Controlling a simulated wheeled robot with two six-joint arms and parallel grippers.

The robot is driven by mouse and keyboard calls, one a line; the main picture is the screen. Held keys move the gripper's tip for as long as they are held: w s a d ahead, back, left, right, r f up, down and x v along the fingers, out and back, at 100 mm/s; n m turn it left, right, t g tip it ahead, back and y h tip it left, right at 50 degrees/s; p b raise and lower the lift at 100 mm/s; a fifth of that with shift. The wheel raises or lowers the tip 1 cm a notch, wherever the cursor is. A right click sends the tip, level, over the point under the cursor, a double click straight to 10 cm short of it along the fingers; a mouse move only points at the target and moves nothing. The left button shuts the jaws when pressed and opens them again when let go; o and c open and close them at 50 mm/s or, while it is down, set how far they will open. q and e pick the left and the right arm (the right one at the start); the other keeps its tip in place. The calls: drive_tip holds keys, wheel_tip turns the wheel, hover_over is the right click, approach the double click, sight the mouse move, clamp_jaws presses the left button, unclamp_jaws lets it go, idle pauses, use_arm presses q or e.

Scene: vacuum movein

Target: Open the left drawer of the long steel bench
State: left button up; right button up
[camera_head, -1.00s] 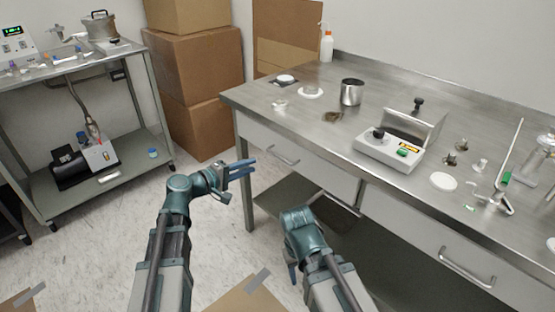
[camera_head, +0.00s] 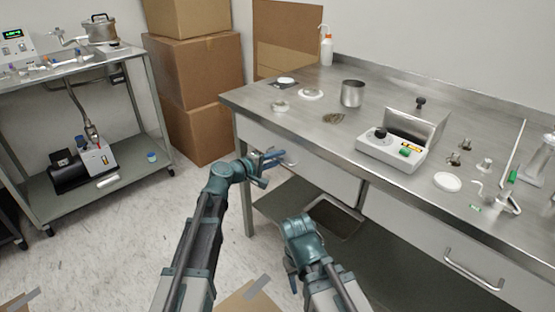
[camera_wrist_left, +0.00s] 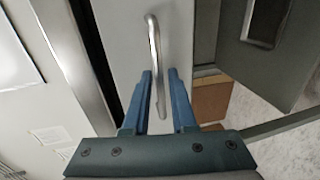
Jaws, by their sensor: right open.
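The long steel bench (camera_head: 300,115) stands at the right. Its left drawer (camera_head: 325,175) has a pale front that looks shut. The drawer's bar handle is partly hidden by my left gripper (camera_head: 272,159) in the head view. In the left wrist view the handle (camera_wrist_left: 154,50) runs down between the two blue fingers of my left gripper (camera_wrist_left: 162,75). The fingers are apart, with a gap on each side of the bar. My right gripper (camera_head: 292,275) hangs low in front of the bench, open, its fingers mostly hidden by its own wrist.
A second drawer handle (camera_head: 472,271) is further right. A lower shelf with a tray (camera_head: 335,218) lies under the bench. A balance-like device (camera_head: 392,150), a steel beaker (camera_head: 352,93) and glassware stand on top. Cardboard boxes (camera_head: 200,75) and a cart (camera_head: 120,185) are at the left.

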use_arm(q)
drive_tip(key=shift+c, duration=0.2)
clamp_jaws()
idle(1.2)
